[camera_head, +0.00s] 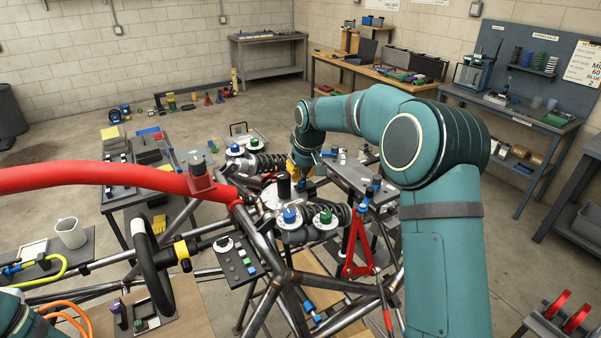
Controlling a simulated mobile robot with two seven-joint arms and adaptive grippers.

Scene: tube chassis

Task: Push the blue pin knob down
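Several blue knobs show on the tube chassis (262,232), and I cannot tell which is the pin knob. One blue knob (290,215) stands on the near shock absorber's round plate, beside a green knob (326,216). Another blue knob (235,148) sits on the far shock, also beside a green one (254,143). A small blue piece (308,306) lies low on the frame. My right gripper (301,176) is beyond the near blue knob, above the chassis middle, apart from that knob. Its fingers are small and partly hidden. My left gripper is out of view.
A black steering wheel (150,265) and a red tube (85,178) fill the left side. A small table (365,178) with parts is right of the chassis.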

